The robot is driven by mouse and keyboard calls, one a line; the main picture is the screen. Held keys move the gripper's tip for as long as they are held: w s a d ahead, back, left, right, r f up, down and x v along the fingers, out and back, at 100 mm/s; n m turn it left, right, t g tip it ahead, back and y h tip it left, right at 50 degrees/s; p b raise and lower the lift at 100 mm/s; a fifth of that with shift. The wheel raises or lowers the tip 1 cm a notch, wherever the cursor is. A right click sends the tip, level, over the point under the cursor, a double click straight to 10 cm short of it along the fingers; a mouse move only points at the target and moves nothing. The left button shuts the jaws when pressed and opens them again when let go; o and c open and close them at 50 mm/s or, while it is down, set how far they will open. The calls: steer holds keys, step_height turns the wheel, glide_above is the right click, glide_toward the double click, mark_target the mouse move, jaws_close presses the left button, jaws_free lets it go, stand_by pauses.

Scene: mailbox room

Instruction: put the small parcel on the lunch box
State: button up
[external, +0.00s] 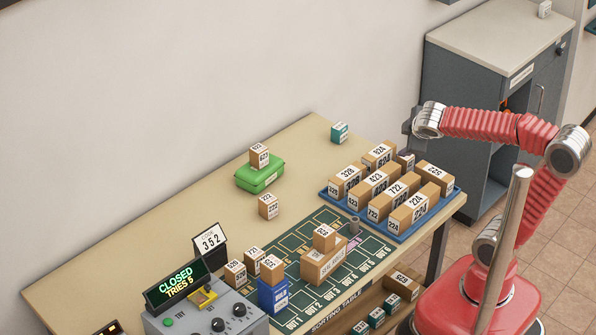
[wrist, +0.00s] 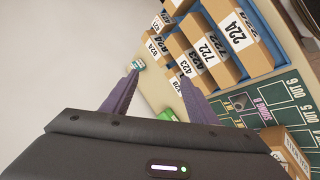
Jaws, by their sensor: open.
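The green lunch box (external: 262,178) lies on the table's far side, left of the blue tray. A small brown parcel (external: 259,157) sits on top of its lid. Another small parcel (external: 268,206) stands on the bare table just in front of the lunch box. My gripper (external: 408,127) is raised above the back right of the table, apart from the parcels, its fingers hardly visible there. In the wrist view my gripper (wrist: 158,73) shows two purple fingers spread apart with nothing between them. A bit of the green lunch box (wrist: 165,115) shows beyond them, mostly hidden by my gripper.
A blue tray (external: 404,239) holds several numbered parcels at the right. A teal-and-white box (external: 339,132) stands at the back. A larger parcel (external: 323,262) with a small one on top, a blue box (external: 273,297) and a control console (external: 205,315) occupy the front.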

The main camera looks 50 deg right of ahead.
steer(key=s+a+f+m+y, duration=0.2)
steer(key=s+a+m, duration=0.1)
steer(key=s, duration=0.3)
steer(key=s+a+f+m+g+y, duration=0.1)
steer(key=s+a+f+m+y, duration=0.1)
steer(key=s+a+m, duration=0.2)
steer(key=s, duration=0.2)
steer(key=shift+s+a+m+g+y, duration=0.3)
steer(key=shift+s+a, duration=0.05)
